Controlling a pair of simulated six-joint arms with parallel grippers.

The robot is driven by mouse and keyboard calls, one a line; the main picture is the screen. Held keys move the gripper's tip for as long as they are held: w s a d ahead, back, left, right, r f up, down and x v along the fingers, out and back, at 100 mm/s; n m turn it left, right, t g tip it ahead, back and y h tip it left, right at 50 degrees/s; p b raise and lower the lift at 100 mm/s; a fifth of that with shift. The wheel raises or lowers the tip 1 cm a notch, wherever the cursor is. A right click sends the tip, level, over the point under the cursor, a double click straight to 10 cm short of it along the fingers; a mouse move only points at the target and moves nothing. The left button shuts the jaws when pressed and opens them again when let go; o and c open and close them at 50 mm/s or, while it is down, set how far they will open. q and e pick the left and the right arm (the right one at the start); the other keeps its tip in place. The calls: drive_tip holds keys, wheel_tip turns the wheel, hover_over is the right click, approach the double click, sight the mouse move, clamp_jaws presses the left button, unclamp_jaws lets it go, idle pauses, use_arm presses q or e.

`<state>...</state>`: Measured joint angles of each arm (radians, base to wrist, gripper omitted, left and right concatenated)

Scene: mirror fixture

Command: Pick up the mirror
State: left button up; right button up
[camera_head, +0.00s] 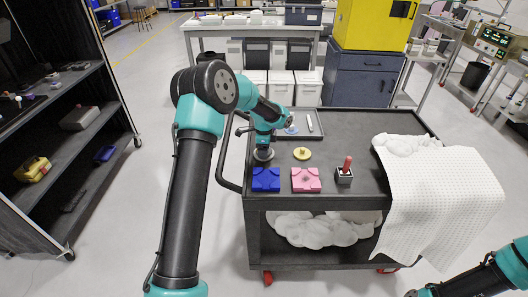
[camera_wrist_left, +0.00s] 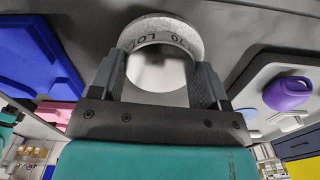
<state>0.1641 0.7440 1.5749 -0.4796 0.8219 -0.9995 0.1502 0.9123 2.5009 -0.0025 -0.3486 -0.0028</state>
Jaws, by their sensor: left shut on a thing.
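The mirror is a round piece with a grey speckled rim, lettering and a pale reflective face. In the left wrist view the mirror (camera_wrist_left: 160,68) sits between the two fingers of my left gripper (camera_wrist_left: 160,88), which is shut on it. In the head view the left gripper (camera_head: 264,142) points down at the left side of the cart top, with the mirror (camera_head: 263,155) at its tip. I cannot tell whether the mirror still touches the cart. My right gripper (camera_head: 416,292) is at the bottom right edge, small and partly cut off, away from the mirror.
The dark cart (camera_head: 345,130) carries a blue fixture (camera_head: 266,179), a pink fixture (camera_head: 305,180), a yellow round piece (camera_head: 302,153), a red-handled tool (camera_head: 346,169) and a grey tray (camera_head: 300,126) behind my left gripper. A white cloth (camera_head: 440,195) covers the right side.

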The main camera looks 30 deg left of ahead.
use_arm(q)
drive_tip(key=shift+r, duration=0.1)
drive_tip(key=shift+r, duration=0.45)
wheel_tip(320, 180, up, 3)
drive_tip(key=shift+f, duration=0.15)
drive_tip(key=s+d, duration=0.2)
drive_tip(key=s, duration=0.2)
drive_tip(key=s+d, duration=0.3)
drive_tip(key=s, duration=0.2)
drive_tip(key=s+d+r, duration=0.1)
drive_tip(key=s+d, duration=0.2)
drive_tip(key=s, duration=0.1)
drive_tip(key=shift+s+d+r, duration=0.1)
drive_tip(key=shift+s+d, duration=0.1)
drive_tip(key=shift+s, duration=0.1)
drive_tip(key=r, duration=0.1)
drive_tip(key=w+r, duration=0.1)
drive_tip(key=r, duration=0.1)
drive_tip(key=shift+r, duration=0.15)
drive_tip(key=shift+f, duration=3.05)
